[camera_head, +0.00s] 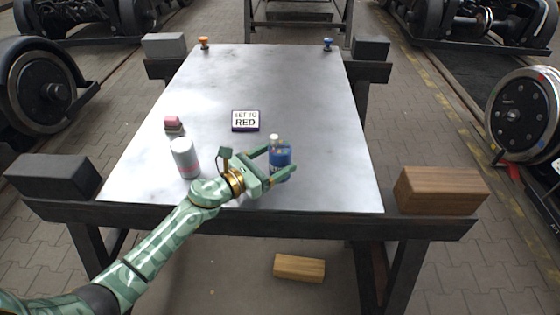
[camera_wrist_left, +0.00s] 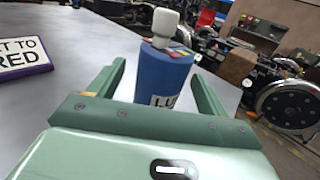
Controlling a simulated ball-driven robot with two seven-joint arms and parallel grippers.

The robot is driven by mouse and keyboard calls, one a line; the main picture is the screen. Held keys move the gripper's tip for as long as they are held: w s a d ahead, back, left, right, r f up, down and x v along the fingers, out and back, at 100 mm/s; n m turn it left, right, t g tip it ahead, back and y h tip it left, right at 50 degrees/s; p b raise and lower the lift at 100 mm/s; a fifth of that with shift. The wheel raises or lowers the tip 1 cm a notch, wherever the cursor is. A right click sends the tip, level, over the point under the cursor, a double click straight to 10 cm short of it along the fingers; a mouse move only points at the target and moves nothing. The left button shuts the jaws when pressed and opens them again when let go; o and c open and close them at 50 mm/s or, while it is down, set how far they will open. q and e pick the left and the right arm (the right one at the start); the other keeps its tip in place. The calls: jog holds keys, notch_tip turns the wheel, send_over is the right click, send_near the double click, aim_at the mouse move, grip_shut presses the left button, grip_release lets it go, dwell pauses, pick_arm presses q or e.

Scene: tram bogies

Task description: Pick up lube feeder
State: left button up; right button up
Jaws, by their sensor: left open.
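The lube feeder (camera_head: 281,158) is a blue bottle with a white cap, standing upright near the front of the metal table (camera_head: 330,190). In the left wrist view the blue lube feeder (camera_wrist_left: 160,75) shows a label reading "LU", the rest cut off from sight. My left gripper (camera_head: 276,160) is open, with its two fingers on either side of the bottle. In the left wrist view the left gripper (camera_wrist_left: 160,85) has a visible gap beside the bottle; I cannot tell whether either finger touches it. My right gripper is not in view.
Orange (camera_head: 204,43) and blue (camera_head: 327,44) knobs sit at the far edge. The right side is clear.

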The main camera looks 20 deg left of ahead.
pick_arm(q)
jog(key=x, duration=0.3)
jog(key=shift+w+d, duration=0.3)
jog(key=c, duration=1.1)
